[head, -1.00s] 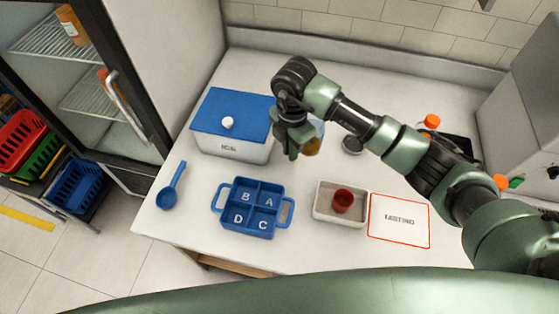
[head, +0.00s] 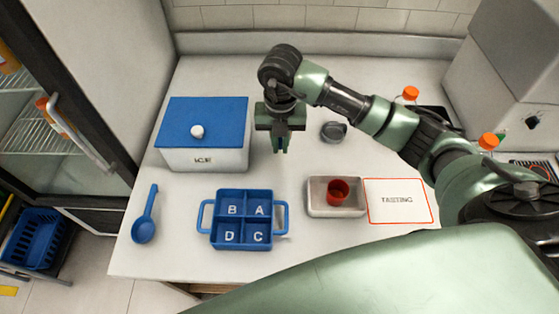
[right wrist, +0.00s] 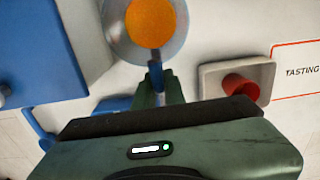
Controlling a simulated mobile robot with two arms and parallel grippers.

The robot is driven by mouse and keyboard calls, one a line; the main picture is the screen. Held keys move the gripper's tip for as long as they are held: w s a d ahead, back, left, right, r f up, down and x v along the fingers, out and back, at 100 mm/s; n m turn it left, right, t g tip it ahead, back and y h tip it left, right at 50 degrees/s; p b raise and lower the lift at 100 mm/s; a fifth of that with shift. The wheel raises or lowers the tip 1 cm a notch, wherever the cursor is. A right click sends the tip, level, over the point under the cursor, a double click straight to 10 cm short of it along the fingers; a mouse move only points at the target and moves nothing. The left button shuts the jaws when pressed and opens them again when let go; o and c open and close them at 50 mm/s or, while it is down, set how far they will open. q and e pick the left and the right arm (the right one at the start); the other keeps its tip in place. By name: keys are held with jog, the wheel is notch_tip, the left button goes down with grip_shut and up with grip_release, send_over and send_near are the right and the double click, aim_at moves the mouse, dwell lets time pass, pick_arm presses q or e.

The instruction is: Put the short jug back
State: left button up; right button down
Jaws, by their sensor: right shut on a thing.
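A clear round jug with orange juice in it (right wrist: 150,24) shows from above at the top of the right wrist view. My right gripper (right wrist: 157,80) is shut on its blue handle. In the head view my right gripper (head: 280,148) points down, just right of the ice box, and the jug is hidden behind it. I cannot tell whether the jug touches the counter. My left gripper is not in view.
The blue-lidded ice box (head: 205,157) is close on the left. A dark round object (head: 334,131) lies to the right. In front are a blue four-part tray (head: 242,192), a pale tray (head: 315,209) with a red cup (head: 338,190), and a tasting mat (head: 395,216).

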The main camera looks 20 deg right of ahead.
notch_tip(320, 180, down, 5)
jog(key=shift+r+p, duration=0.1)
jog(key=shift+p, duration=0.2)
notch_tip(320, 180, down, 4)
jog(key=shift+a+r+p, duration=0.1)
jog(key=shift+p, duration=0.25)
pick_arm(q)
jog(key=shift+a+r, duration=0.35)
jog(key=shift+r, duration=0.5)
pick_arm(e)
jog(key=shift+f, duration=0.25)
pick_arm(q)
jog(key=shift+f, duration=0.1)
pick_arm(e)
jog(key=shift+f, duration=0.2)
jog(key=c, duration=1.5)
grip_release()
jog(key=shift+r, duration=0.1)
jog(key=shift+r, duration=0.1)
